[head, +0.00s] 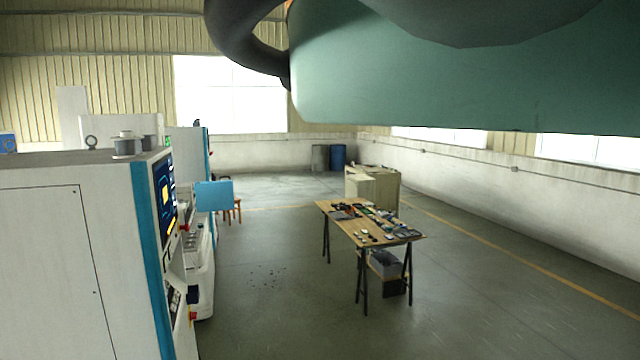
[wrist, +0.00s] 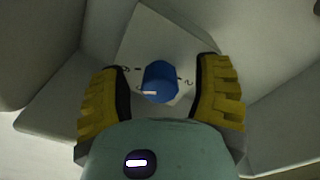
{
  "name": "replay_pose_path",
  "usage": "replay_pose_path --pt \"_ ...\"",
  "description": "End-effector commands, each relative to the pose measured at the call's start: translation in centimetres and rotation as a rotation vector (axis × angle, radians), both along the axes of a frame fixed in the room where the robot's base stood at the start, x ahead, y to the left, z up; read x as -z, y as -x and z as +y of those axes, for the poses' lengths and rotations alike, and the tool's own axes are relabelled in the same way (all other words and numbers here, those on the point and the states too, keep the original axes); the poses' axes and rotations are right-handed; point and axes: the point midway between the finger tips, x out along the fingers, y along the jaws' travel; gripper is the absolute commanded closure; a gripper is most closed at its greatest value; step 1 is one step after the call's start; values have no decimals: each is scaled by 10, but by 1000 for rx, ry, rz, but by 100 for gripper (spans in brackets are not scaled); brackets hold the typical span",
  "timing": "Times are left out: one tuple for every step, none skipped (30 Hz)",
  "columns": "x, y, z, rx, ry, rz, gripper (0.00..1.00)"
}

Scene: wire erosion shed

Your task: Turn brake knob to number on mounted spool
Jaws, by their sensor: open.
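The blue brake knob (wrist: 160,80) stands on a pale dial plate (wrist: 152,42) in the wrist view. A short white mark shows on the knob, at its lower left edge. Dark figures are printed around it: one on the right looks like a 2, and one on the left is too blurred to read. My gripper (wrist: 159,76) is open, with one yellow, black-padded finger on each side of the knob and a gap on both sides. In the head view, grey spools (head: 124,145) stand on top of a machine; I cannot tell which spool is mounted, and no spool number is readable.
The white and blue machine (head: 60,255) fills the left of the head view, with a lit screen (head: 164,196) on its side. A wooden table (head: 345,222) with small parts stands mid-floor. Grey floor around it is mostly open. Pale housing walls (wrist: 40,60) surround the dial.

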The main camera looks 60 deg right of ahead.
Motion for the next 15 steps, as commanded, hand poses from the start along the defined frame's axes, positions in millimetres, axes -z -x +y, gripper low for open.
replay_pose_path --pt "0 0 0 -1 -1 -1 36" --pt "0 0 0 -1 -1 -1 36" --pt "0 0 0 0 0 0 35" --pt "0 0 0 0 0 0 38" --pt "0 0 0 0 -1 1 41" --pt "0 0 0 1 0 0 45" --pt "0 0 0 1 -1 0 48" --pt "0 0 0 1 -1 0 52" --pt "0 0 0 1 -1 0 56" --pt "0 0 0 1 -1 0 59" --pt "0 0 0 1 -1 0 62" --pt "0 0 0 1 -1 0 66" --pt "0 0 0 1 -1 0 69" --pt "0 0 0 1 -1 0 72" --pt "0 0 0 1 -1 0 76"
